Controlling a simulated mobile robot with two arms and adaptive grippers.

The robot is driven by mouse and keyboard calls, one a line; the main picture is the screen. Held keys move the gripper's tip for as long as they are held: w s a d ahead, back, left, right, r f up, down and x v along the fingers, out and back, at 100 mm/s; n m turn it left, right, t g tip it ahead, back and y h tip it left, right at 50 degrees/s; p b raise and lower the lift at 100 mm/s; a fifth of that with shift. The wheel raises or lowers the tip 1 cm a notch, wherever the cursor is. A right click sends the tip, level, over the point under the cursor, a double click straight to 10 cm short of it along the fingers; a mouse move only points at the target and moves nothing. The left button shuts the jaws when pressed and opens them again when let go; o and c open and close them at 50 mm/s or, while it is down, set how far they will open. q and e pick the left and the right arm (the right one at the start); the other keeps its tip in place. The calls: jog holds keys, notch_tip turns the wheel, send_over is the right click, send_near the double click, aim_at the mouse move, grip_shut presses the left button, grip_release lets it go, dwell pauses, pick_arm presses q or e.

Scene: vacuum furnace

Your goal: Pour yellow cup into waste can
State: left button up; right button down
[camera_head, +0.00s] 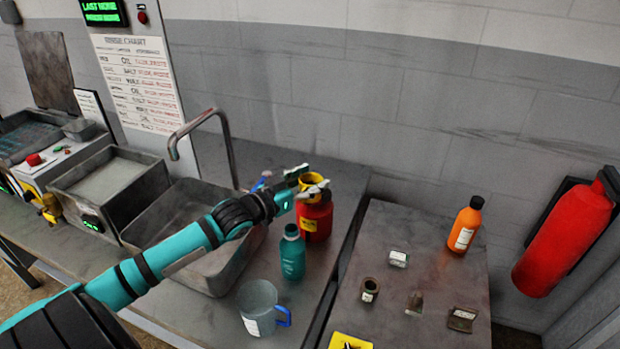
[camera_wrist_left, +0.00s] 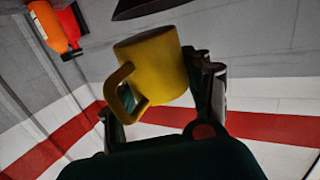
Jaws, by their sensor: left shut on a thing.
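My left gripper (camera_head: 306,180) is shut on the yellow cup (camera_head: 312,188), over the top of the red waste can (camera_head: 314,219) at the right side of the counter. The waste can has a yellow label. The fingers hide part of the cup and of the can's top. In the left wrist view the yellow cup (camera_wrist_left: 152,68) sits between the fingers, its handle towards the left, leaning in the picture. I cannot tell what is in the cup or whether it touches the can. My right gripper is not in view.
A teal bottle (camera_head: 292,253) and a clear jug with a blue handle (camera_head: 262,308) stand just in front of the can. The sink (camera_head: 150,232) and its faucet (camera_head: 226,140) are to the left. An orange bottle (camera_head: 465,224) and small items stand on the right table (camera_head: 385,232).

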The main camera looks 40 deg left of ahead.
aim_at(318, 175)
pick_arm(q)
jog(key=shift+p, duration=0.45)
jog(key=shift+n+g+p, duration=0.4)
jog(key=shift+g+p, duration=0.6)
jog(key=shift+p, duration=0.1)
jog(key=shift+w+r+n+g+p, duration=0.1)
jog(key=shift+r+n+g+p, duration=0.1)
jog(key=shift+g+p, duration=0.45)
jog(key=shift+r+n+g+p, duration=0.1)
jog(key=shift+n+g+p, duration=0.2)
jog(key=shift+p, duration=0.5)
jog(key=shift+w+a+r+n+g+p, duration=0.1)
jog(key=shift+w+r+n+g+p, duration=0.1)
jog(key=shift+g+p, duration=0.7)
jog(key=shift+w+r+n+g+p, duration=0.1)
jog(key=shift+r+n+g+p, duration=0.1)
jog(key=shift+g+p, duration=0.65)
jog(key=shift+w+r+g+p, duration=0.2)
jog(key=shift+g+p, duration=0.9)
jog(key=shift+p, duration=1)
jog(key=shift+n, duration=0.3)
jog(key=shift+w+r+g+h, duration=0.1)
jog(key=shift+r+g+h, duration=0.05)
jog(key=shift+g+h, duration=0.15)
jog(key=g, duration=0.3)
jog(key=shift+w+a+r+n+h, duration=0.1)
jog(key=shift+w+n+h, duration=0.2)
jog(key=shift+w+n, duration=0.1)
jog(key=shift+g, duration=0.3)
